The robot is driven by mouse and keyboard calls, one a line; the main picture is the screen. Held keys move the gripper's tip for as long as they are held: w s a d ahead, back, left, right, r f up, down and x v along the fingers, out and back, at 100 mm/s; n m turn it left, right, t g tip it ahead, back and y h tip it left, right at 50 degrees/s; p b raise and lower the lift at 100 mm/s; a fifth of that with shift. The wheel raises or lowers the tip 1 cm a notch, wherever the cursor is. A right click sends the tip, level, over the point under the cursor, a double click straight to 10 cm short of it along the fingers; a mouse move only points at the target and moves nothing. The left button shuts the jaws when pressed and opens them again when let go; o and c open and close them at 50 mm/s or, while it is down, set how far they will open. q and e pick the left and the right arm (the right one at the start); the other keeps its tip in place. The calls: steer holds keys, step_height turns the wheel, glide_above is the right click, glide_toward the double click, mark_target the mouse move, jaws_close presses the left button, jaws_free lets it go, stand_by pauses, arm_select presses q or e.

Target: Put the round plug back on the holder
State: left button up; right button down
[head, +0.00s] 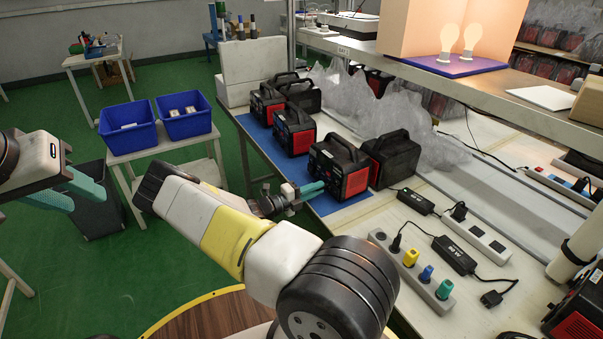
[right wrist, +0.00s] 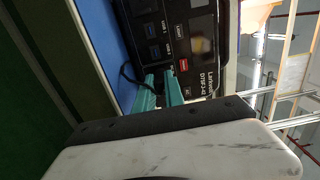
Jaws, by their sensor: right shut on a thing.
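My right gripper (head: 318,188) is at the front of a black and red power station (head: 338,163) on the blue mat. In the right wrist view, its teal fingers (right wrist: 160,92) are closed at the station's front panel (right wrist: 185,45), beside the ports. A dark cord (right wrist: 127,76) curves beside the fingertips. The fingers are shut on a small dark thing, probably the round plug, mostly hidden between them. I cannot tell if it touches the panel. My left gripper (head: 77,191) is open and empty at the left, over the floor. I cannot tell which thing is the holder.
Several other power stations (head: 294,129) stand close by. A white power strip (head: 435,290) with yellow, blue and green plugs lies at the front right. A shelf (head: 480,88) overhangs the table. Blue bins (head: 128,137) stand on a side table at the left.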

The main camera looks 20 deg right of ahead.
steer(key=shift+s+a, duration=0.15)
steer(key=shift+a, duration=1.4)
